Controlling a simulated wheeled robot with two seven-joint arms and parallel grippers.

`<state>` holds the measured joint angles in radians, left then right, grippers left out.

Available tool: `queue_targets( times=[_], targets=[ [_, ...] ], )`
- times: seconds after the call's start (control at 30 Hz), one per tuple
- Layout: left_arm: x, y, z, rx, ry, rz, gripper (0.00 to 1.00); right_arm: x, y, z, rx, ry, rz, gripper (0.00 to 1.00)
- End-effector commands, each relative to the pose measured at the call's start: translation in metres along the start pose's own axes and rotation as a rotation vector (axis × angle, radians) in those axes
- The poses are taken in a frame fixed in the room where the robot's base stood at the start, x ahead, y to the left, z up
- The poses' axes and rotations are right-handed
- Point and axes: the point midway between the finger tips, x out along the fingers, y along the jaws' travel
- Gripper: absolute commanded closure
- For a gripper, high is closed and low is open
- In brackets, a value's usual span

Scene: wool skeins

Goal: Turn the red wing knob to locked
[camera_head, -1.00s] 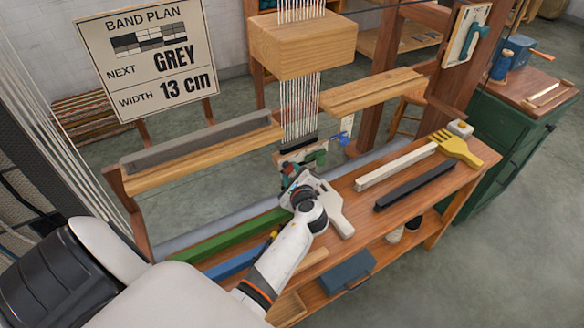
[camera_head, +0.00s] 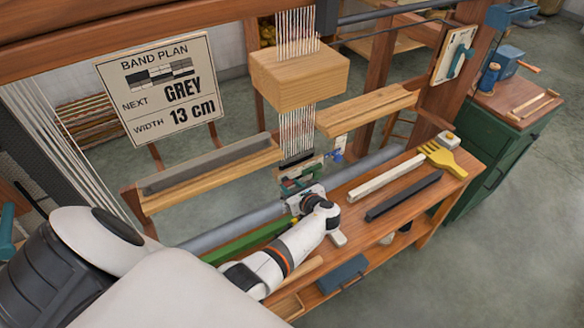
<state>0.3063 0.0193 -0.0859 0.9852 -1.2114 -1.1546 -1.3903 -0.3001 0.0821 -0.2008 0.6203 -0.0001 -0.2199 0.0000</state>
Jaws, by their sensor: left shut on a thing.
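My left gripper (camera_head: 300,196) reaches in low at the front of the loom, just below the bottom end of the white warp threads (camera_head: 297,128). Its fingers are small and partly hidden by my own wrist. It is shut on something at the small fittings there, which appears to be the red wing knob. The knob is almost wholly covered, so I cannot read its angle or any locked mark. A green fitting (camera_head: 293,185) shows just above the fingers, and a blue one (camera_head: 337,156) to the right. My right gripper is out of view.
The wooden bench (camera_head: 410,200) holds a yellow fork-shaped tool (camera_head: 443,158), a pale bar (camera_head: 385,177), a dark bar (camera_head: 403,195) and a green bar (camera_head: 247,241). A wooden block (camera_head: 300,72) hangs above my gripper. A band plan sign (camera_head: 162,88) stands left.

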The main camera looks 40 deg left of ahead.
Motion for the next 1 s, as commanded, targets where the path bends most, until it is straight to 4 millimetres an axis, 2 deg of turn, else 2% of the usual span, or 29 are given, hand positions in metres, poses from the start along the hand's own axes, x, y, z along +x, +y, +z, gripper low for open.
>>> queue_targets(
  times=[0.63,0.67,0.77,1.0],
  targets=[
    [0.0018,0.0001,-0.0024,0.044,0.005,-0.020,0.88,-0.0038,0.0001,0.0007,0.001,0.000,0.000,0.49],
    [0.0018,0.0001,-0.0024,0.045,0.005,-0.020,0.61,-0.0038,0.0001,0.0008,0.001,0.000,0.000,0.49],
    [0.0015,0.0001,-0.0020,0.044,0.005,-0.019,0.44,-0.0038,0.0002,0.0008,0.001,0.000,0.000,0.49],
    [0.0006,0.0004,-0.0008,0.044,0.002,-0.018,0.44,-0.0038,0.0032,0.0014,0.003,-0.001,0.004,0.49]
  ],
)
